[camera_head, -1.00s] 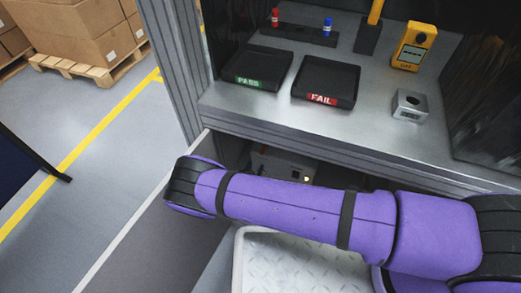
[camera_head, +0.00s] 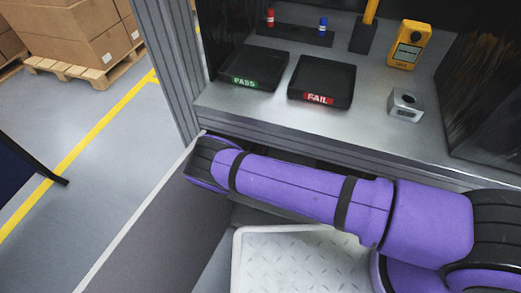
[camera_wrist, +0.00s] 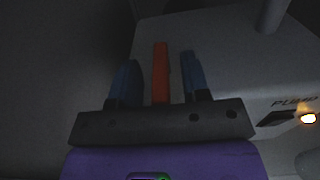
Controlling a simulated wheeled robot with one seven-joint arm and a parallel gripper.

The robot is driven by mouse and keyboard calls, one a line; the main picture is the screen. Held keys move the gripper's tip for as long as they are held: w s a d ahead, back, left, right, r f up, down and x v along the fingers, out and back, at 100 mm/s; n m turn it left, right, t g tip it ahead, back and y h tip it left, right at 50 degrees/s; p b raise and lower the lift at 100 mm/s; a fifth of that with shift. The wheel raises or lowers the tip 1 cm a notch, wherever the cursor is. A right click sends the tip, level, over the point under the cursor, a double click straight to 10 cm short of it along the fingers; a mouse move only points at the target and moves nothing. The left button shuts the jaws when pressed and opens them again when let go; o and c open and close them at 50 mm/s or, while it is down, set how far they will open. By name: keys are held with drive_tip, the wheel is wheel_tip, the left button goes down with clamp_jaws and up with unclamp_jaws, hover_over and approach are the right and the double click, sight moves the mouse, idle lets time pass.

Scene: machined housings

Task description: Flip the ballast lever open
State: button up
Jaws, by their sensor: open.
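In the wrist view, an orange-red bar (camera_wrist: 161,75), which looks like the ballast lever, stands between the two blue fingers of my gripper (camera_wrist: 159,58). The fingers are apart, one on each side of it, with a visible gap at the right finger. The bar's lower end is hidden behind the dark gripper body. It lies against a grey housing (camera_wrist: 225,50) in dim light. In the head view my gripper is hidden behind my purple arm and below the counter.
The housing carries a "PUMP" label, a dark switch (camera_wrist: 276,118) and a lit lamp (camera_wrist: 307,118). A round post (camera_wrist: 272,14) rises at upper right. Above my arm is the counter (camera_head: 270,113) with a PASS tray (camera_head: 252,68), a FAIL tray (camera_head: 322,82) and a yellow meter (camera_head: 408,46).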

clamp_jaws()
